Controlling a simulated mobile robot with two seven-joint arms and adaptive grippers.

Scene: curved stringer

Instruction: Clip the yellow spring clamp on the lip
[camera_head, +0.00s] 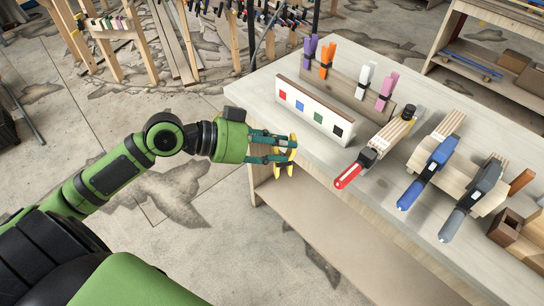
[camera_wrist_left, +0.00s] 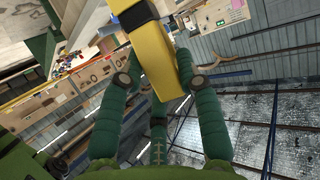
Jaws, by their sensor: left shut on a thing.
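My left gripper (camera_head: 284,150) is shut on the yellow spring clamp (camera_head: 291,157). It holds the clamp in the air just off the bench's left front edge. The clamp also fills the upper middle of the left wrist view (camera_wrist_left: 160,55), between the green fingers. A white upright board (camera_head: 309,112) with red, blue, green and black squares stands near the bench edge, right of the clamp and apart from it. This may be the lip; no clamp sits on it. My right gripper is not in view.
The pale bench (camera_head: 390,195) carries purple (camera_head: 309,50), orange (camera_head: 326,58), white (camera_head: 365,80) and pink (camera_head: 386,90) clamps on a wooden rail behind the board. Red (camera_head: 349,174), blue (camera_head: 428,172) and grey (camera_head: 472,199) tools lie to the right.

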